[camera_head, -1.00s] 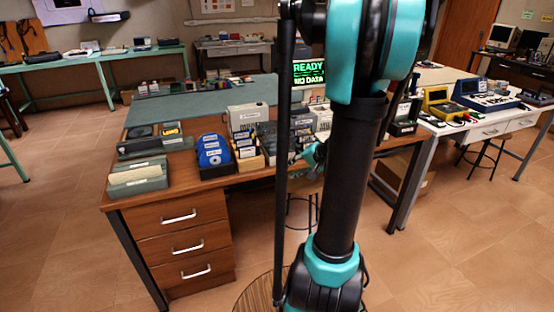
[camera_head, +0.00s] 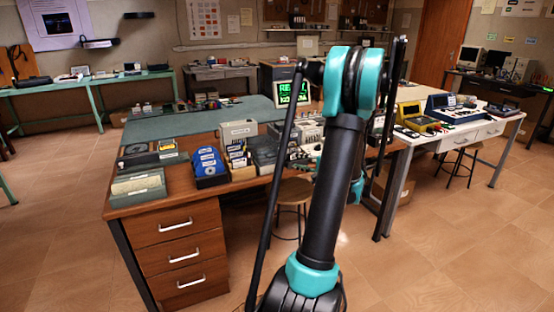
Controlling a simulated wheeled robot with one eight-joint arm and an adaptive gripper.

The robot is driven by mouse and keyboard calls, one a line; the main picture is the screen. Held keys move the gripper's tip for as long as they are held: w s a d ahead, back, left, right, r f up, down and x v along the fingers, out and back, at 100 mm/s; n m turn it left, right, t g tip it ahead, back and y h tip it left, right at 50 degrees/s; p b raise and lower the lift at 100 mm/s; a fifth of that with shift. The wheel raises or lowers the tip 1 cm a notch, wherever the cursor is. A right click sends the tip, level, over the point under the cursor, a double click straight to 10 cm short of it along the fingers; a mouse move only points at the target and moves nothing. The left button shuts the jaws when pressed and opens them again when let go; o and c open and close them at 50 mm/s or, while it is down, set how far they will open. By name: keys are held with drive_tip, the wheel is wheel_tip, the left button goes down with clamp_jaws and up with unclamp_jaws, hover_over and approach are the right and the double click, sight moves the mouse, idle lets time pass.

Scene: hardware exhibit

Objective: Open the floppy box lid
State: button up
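On the near left of the wooden desk (camera_head: 124,207) sits a low grey-green box (camera_head: 138,197) with pale cards or sheets showing at its top. To its right, blue disks (camera_head: 208,162) stand in a dark tray. Beside them is an open holder of dark, labelled floppy disks (camera_head: 238,157). A grey box (camera_head: 264,152) stands further right. I cannot tell for certain which one is the floppy box or how its lid stands. My arm rises in the middle of the view, in front of the desk's right part. My gripper cannot be made out; the arm hides that area.
A monitor with green text (camera_head: 293,93) stands at the desk's back. A stool (camera_head: 291,192) is by the desk front. A white table (camera_head: 455,138) with yellow and blue instruments is at the right. The floor (camera_head: 455,245) at the right is clear.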

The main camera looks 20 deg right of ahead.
approach(265, 150)
drive_tip(key=w+f, duration=0.3)
drive_tip(key=shift+w+a+f, duration=0.15)
drive_tip(key=shift+w+f, duration=0.1)
drive_tip(key=shift+f, duration=0.05)
drive_tip(key=shift+c, duration=0.2)
clamp_jaws()
